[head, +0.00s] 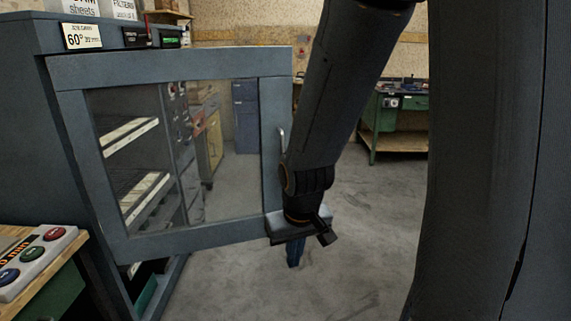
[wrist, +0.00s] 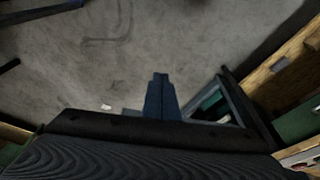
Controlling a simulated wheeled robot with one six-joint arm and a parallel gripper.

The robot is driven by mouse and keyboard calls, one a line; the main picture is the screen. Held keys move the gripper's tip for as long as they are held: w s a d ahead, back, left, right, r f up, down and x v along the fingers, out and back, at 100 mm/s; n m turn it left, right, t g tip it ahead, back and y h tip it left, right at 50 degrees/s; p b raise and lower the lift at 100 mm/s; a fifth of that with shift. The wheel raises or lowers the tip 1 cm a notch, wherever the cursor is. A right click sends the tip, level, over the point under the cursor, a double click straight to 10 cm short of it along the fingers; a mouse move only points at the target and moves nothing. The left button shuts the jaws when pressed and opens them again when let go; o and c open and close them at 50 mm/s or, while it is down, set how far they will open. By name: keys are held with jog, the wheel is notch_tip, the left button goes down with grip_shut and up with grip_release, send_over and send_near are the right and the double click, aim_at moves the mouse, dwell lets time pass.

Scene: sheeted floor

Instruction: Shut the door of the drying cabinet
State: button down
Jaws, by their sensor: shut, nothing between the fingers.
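The drying cabinet (head: 32,125) stands at the left in the head view, a blue-grey box with shelves inside. Its door (head: 180,239), a blue-grey frame around a clear window, stands open and swung out into the room. An upright handle (head: 281,142) is on the door's free edge. My gripper (head: 294,262) is shut and empty, pointing down by the door's lower free corner. My wrist overlaps that corner in the picture; I cannot tell whether it touches. The shut fingers (wrist: 160,78) also show in the wrist view over bare floor.
A control panel with coloured buttons (head: 40,258) sits on a wooden-topped bench at lower left. A green workbench (head: 403,121) stands at the back right. Boxes (head: 82,9) are on top of the cabinet. The grey floor (head: 350,230) right of the door is clear.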

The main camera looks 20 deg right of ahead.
jog(key=w+d+t+p, duration=0.1)
jog(key=w+d+t, duration=0.3)
jog(key=w, duration=0.4)
jog(key=w+d+t, duration=0.3)
jog(key=w, duration=0.5)
jog(key=w+d+r+t+h+p, duration=0.1)
jog(key=w+d+r+t, duration=0.45)
jog(key=t, duration=0.25)
jog(key=w+d+p, duration=0.1)
jog(key=w+p, duration=0.2)
jog(key=w, duration=1)
jog(key=shift+w+d+r+m, duration=0.2)
jog(key=shift+d+r+m, duration=0.05)
jog(key=shift+d+m, duration=0.05)
